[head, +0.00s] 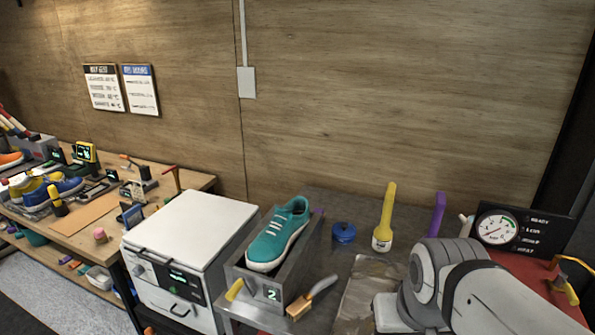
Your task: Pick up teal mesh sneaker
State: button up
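The teal mesh sneaker (279,232) has white laces and a white sole. In the head view it rests in a grey open bin (294,279) marked "2", its toe towards the front and its heel towards the wall. Part of its lower side is hidden by the bin walls. My arm shows at the lower right, well to the right of the sneaker. My gripper is not in view.
A white box-shaped machine (195,225) stands just left of the bin. A wooden-handled brush (312,297) lies in front of it. A blue jar (343,233) and a yellow-necked bottle (384,220) stand to the right. A gauge (497,229) is farther right.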

aim_at(280, 227)
jog(key=u, duration=0.4)
jog(key=k, duration=0.55)
jog(key=u, duration=0.9)
jog(key=k, duration=0.85)
jog(key=u, duration=0.6)
jog(key=i, duration=1.1)
jog(key=z, duration=0.85)
jog(key=i, duration=1.3)
jog(key=z, duration=1.05)
jog(key=k, duration=0.65)
jog(key=z, duration=0.8)
jog(key=i, duration=0.1)
jog(key=u, duration=0.65)
